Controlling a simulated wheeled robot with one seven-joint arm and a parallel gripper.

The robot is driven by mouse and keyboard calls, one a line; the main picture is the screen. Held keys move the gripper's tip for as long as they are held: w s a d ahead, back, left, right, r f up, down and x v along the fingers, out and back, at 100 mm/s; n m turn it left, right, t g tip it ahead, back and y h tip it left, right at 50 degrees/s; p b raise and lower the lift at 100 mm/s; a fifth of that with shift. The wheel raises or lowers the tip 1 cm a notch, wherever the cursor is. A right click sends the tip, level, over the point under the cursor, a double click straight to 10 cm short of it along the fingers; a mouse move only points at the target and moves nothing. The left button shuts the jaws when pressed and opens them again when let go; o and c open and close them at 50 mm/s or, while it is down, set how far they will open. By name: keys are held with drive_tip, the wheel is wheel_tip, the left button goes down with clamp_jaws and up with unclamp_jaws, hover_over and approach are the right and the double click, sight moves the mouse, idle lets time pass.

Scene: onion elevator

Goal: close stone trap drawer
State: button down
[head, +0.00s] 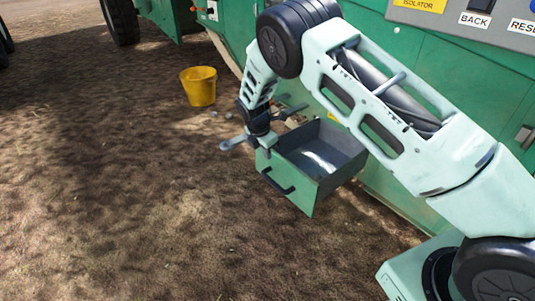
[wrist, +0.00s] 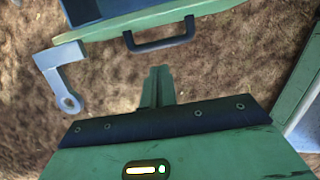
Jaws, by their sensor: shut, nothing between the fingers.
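The stone trap drawer (head: 302,192) is pulled out from the green machine, with its grey inside and open top showing in the head view. Its dark handle (head: 276,182) is on the front face. In the wrist view the drawer front (wrist: 205,8) is at the top edge, with the handle (wrist: 160,40) hanging towards my gripper. My gripper (wrist: 158,72) is shut and empty, its green fingers pointing at the handle with a gap between. In the head view my wrist overlaps the drawer's far left corner, and the fingertips are hard to make out.
The green machine (head: 225,38) stands behind the drawer. A yellow bucket (head: 199,87) is on the ground to the left, with small stones near it. A grey bracket with a ring end (wrist: 62,78) is left of my fingers. The dirt ground in front is clear.

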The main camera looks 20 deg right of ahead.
drive_tip(key=w+d+f+b, duration=0.1)
drive_tip(key=d+f+b, duration=0.3)
drive_tip(key=d+f, duration=0.1)
drive_tip(key=shift+w+f+b, duration=0.35)
drive_tip(key=shift+f, duration=0.2)
drive_tip(key=shift+d, duration=0.15)
